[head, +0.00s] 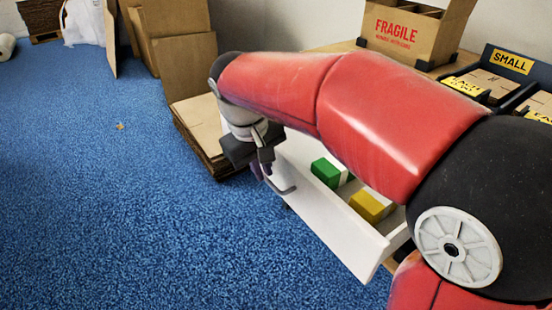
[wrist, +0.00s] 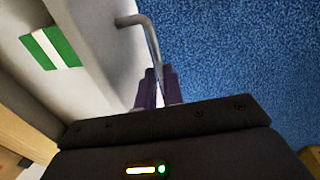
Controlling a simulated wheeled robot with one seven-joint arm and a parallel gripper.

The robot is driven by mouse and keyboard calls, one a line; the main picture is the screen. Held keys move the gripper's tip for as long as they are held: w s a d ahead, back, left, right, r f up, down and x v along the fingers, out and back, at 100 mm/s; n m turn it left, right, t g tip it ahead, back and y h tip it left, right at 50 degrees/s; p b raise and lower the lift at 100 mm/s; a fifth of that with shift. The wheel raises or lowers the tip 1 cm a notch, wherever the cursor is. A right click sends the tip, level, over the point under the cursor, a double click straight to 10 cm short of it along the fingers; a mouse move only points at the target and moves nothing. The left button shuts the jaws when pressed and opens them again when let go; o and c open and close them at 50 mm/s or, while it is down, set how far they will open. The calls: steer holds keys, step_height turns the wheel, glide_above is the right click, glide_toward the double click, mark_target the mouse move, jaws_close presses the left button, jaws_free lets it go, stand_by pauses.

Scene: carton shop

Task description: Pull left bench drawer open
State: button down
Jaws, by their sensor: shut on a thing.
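The white bench drawer (head: 335,235) stands pulled out from the bench, with its inside showing. A green box (head: 325,173) and a yellow box (head: 371,206) lie in it. The grey bar handle (head: 284,190) is on the drawer's front panel. My gripper (head: 262,172) is shut on the handle near one end. In the wrist view its purple fingers (wrist: 158,86) close around the handle (wrist: 149,36), beside the white drawer front (wrist: 95,45). The green box with a white band (wrist: 50,47) also shows there. My arm hides part of the drawer and bench.
Flat cardboard (head: 205,130) is stacked on the floor just behind my gripper. A carton marked FRAGILE (head: 402,35) and dark bins with a SMALL label (head: 511,61) stand on the bench top. The blue carpet (head: 110,200) at left is mostly clear.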

steer(key=shift+s+a, duration=0.15)
steer(key=shift+a, duration=0.1)
steer(key=c, duration=1.5)
jaws_free()
steer(key=shift+r, duration=0.1)
steer(key=r, duration=0.2)
steer(key=r+p, duration=0.1)
steer(key=r, duration=0.2)
steer(key=a+r, duration=0.1)
steer(key=r, duration=0.1)
steer(key=shift+s+r, duration=0.3)
steer(key=shift+s, duration=0.1)
